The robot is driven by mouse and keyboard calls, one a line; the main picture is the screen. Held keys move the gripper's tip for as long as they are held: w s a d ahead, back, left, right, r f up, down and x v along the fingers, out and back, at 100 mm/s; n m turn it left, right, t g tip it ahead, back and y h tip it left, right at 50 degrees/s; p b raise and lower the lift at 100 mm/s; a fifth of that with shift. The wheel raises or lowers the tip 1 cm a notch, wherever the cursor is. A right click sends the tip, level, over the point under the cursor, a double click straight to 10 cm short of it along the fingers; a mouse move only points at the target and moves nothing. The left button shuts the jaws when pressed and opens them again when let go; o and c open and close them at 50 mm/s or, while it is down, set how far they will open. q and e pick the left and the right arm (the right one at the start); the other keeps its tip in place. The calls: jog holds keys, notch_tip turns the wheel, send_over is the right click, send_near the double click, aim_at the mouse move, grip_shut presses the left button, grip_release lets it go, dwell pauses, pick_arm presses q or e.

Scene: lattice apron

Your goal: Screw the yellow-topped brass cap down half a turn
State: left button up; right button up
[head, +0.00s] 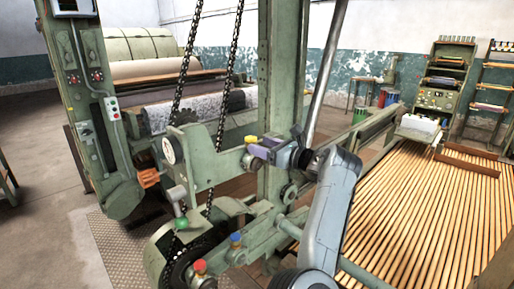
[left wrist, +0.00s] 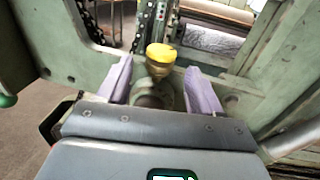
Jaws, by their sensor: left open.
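The yellow-topped brass cap (head: 250,139) sits on the green machine frame near the middle of the head view. In the left wrist view the yellow cap (left wrist: 161,53) stands on its fitting between and slightly beyond my two fingers. My left gripper (head: 264,150) has pale purple fingers and is right beside the cap in the head view. In the left wrist view my left gripper (left wrist: 157,70) is open, with a finger on each side of the cap and a visible gap to each. The lower part of the cap is partly hidden. My right gripper is in neither view.
Red-topped (head: 200,266), blue-topped (head: 236,240) and green-topped (head: 181,222) fittings stand lower on the machine. Chains (head: 225,85) hang behind the cap. A green upright (head: 279,90) rises close by my gripper. A slatted lattice apron (head: 420,210) fills the right.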

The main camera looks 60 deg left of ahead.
aim_at(251, 142)
pick_arm(q)
jog(key=shift+x, duration=1.4)
jog(key=c, duration=1.1)
jog(key=shift+o, duration=0.2)
jog(key=m+t+b, duration=0.1)
jog(key=t+b, duration=0.1)
jog(key=m+t+b, duration=0.1)
jog(key=m+t, duration=0.1)
jog(key=t, duration=0.1)
jog(key=s+m+t+y+b, duration=0.1)
jog(key=t+b, duration=0.1)
jog(key=shift+d+f+m+b, duration=0.1)
jog(key=shift+f+m+b, duration=0.05)
jog(key=shift+m+b, duration=0.2)
jog(key=o, duration=1)
jog(key=shift+o, duration=0.3)
